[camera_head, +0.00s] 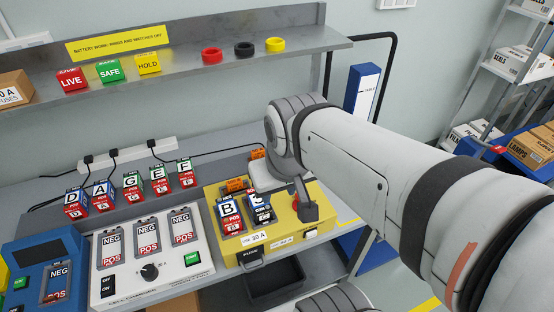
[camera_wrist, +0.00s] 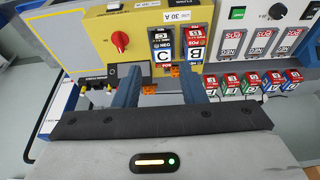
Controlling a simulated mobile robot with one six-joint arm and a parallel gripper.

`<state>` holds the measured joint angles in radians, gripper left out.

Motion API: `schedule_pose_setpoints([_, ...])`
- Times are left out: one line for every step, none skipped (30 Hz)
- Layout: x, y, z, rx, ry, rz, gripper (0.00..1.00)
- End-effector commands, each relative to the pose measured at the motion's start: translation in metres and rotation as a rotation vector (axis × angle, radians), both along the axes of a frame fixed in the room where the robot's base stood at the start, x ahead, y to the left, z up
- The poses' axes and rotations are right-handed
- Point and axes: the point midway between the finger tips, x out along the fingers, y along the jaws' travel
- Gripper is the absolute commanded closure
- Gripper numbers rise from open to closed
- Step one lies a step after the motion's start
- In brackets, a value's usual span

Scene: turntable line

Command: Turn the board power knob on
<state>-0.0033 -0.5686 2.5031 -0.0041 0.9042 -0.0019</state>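The yellow board (camera_head: 232,258) stands at the right end of the bench, with cells marked B and C in its slots. It fills the upper middle of the wrist view (camera_wrist: 98,25), upside down. A red round knob (camera_wrist: 120,41) is on its face there, left of the cells; its setting cannot be read. In the head view my wrist and gripper (camera_head: 307,208) cover that part of the board. In the wrist view my gripper (camera_wrist: 165,75) has its two blue fingers wide apart, with nothing held between them. The knob lies beyond the left finger, with no contact visible.
A white cell charger (camera_head: 190,285) with a black knob (camera_head: 150,272) stands left of the board. Several lettered cells (camera_head: 132,190) line the bench behind it. A shelf (camera_head: 190,62) with coloured blocks and rings runs above. A dark bin (camera_head: 275,285) sits below the board.

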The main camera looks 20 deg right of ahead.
Motion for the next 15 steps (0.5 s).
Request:
schedule_pose_setpoints([0.0, 0.0, 0.0, 0.0, 0.0, 0.0, 0.63])
schedule_pose_setpoints([0.0, 0.0, 0.0, 0.0, 0.0, 0.0, 0.63])
schedule_pose_setpoints([0.0, 0.0, 0.0, 0.0, 0.0, 0.0, 0.63])
schedule_pose_setpoints([0.0, 0.0, 0.0, 0.0, 0.0, 0.0, 0.63])
schedule_pose_setpoints([0.0, 0.0, 0.0, 0.0, 0.0, 0.0, 0.63])
schedule_pose_setpoints([0.001, 0.0, -0.001, -0.001, 0.002, 0.0, 0.63])
schedule_pose_setpoints([0.002, -0.001, -0.002, -0.001, 0.005, 0.0, 0.63])
schedule_pose_setpoints([0.004, -0.002, -0.003, -0.003, 0.009, -0.001, 0.63])
schedule_pose_setpoints([0.008, -0.004, -0.006, -0.005, 0.017, -0.002, 0.63])
schedule_pose_setpoints([0.012, -0.006, -0.009, -0.007, 0.026, -0.002, 0.63])
schedule_pose_setpoints([0.017, -0.003, -0.013, -0.008, 0.036, -0.008, 0.63])
schedule_pose_setpoints([0.024, -0.004, -0.019, -0.013, 0.053, -0.01, 0.63])
schedule_pose_setpoints([0.031, -0.007, -0.024, -0.015, 0.066, -0.01, 0.63])
schedule_pose_setpoints([0.038, -0.011, -0.03, -0.018, 0.082, -0.008, 0.63])
schedule_pose_setpoints([0.049, -0.018, -0.039, -0.02, 0.103, -0.008, 0.63])
